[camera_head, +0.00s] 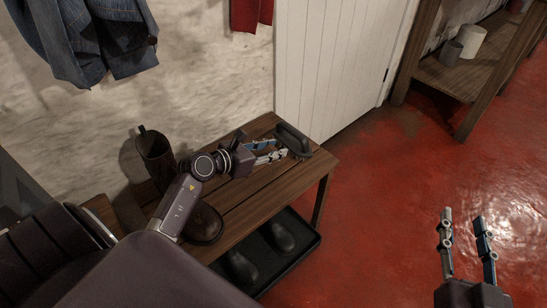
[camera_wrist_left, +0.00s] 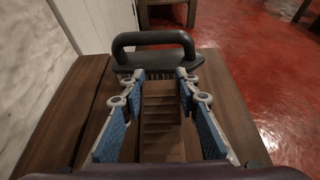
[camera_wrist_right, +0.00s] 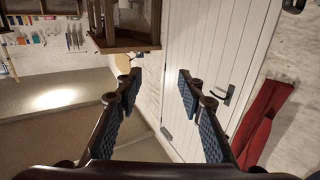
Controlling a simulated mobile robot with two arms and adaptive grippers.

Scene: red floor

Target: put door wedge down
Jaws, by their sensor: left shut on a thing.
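The door wedge (camera_wrist_left: 161,125) is a brown, ridged block in the left wrist view. It sits between the fingers of my left gripper (camera_wrist_left: 158,88), which is shut on it. In the head view this gripper (camera_head: 268,152) is over the far end of the wooden bench (camera_head: 245,200); the wedge is hard to make out there. I cannot tell whether the wedge touches the bench top. My right gripper (camera_head: 464,225) is open and empty over the red floor, and its spread fingers show in the right wrist view (camera_wrist_right: 158,88).
A black brush with a handle (camera_wrist_left: 155,58) lies on the bench just beyond the left fingertips. A black tray (camera_head: 310,243) with footwear is under the bench. A white door (camera_head: 335,70) stands behind.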

